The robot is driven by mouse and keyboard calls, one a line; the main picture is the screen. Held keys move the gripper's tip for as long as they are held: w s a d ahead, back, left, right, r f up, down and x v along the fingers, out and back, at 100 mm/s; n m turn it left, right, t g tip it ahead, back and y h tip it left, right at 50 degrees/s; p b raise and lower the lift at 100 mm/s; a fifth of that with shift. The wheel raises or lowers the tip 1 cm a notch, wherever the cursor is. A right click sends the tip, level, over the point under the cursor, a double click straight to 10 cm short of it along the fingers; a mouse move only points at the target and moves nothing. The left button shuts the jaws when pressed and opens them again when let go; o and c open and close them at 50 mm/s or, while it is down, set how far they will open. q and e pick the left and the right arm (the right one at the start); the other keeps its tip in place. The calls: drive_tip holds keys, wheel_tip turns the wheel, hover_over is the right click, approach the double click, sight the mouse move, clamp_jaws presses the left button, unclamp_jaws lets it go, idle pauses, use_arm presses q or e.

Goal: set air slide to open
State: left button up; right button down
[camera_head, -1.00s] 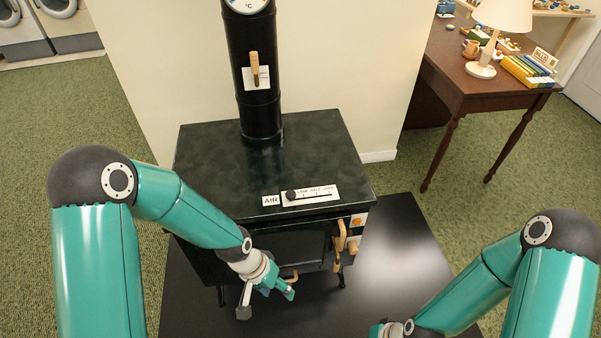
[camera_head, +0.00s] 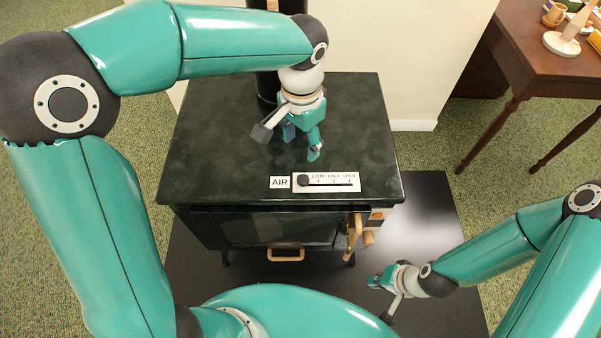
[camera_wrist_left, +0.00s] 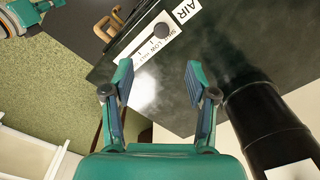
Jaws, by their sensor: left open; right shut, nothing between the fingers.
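The air slide (camera_head: 325,182) is a white plate with a dark slot on the front top of the black stove, beside an AIR label (camera_head: 279,183). Its round dark knob (camera_head: 303,180) sits at the left end of the slot, left of the LOW mark; OPEN is at the right end. It also shows in the left wrist view (camera_wrist_left: 161,31), beyond the fingertips. My left gripper (camera_head: 302,146) is open and empty above the stove top, behind the slide and apart from the knob. My right gripper (camera_head: 374,282) is shut and empty, low to the right of the stove.
The stove top (camera_head: 220,140) is otherwise clear around the slide. A black flue pipe (camera_head: 266,92) rises at the back, partly hidden by my left arm. Wooden handles (camera_head: 353,237) stick out at the front right. A wooden desk (camera_head: 540,60) stands at the right.

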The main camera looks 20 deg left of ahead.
sight(301, 183)
use_arm(q)
wheel_tip(301, 183, down, 14)
drive_tip(key=shift+f+b, duration=0.15)
drive_tip(key=shift+b, duration=0.45)
drive_tip(key=shift+w+f, duration=0.2)
drive_tip(key=shift+f, duration=0.1)
drive_tip(key=shift+s, duration=0.1)
clamp_jaws()
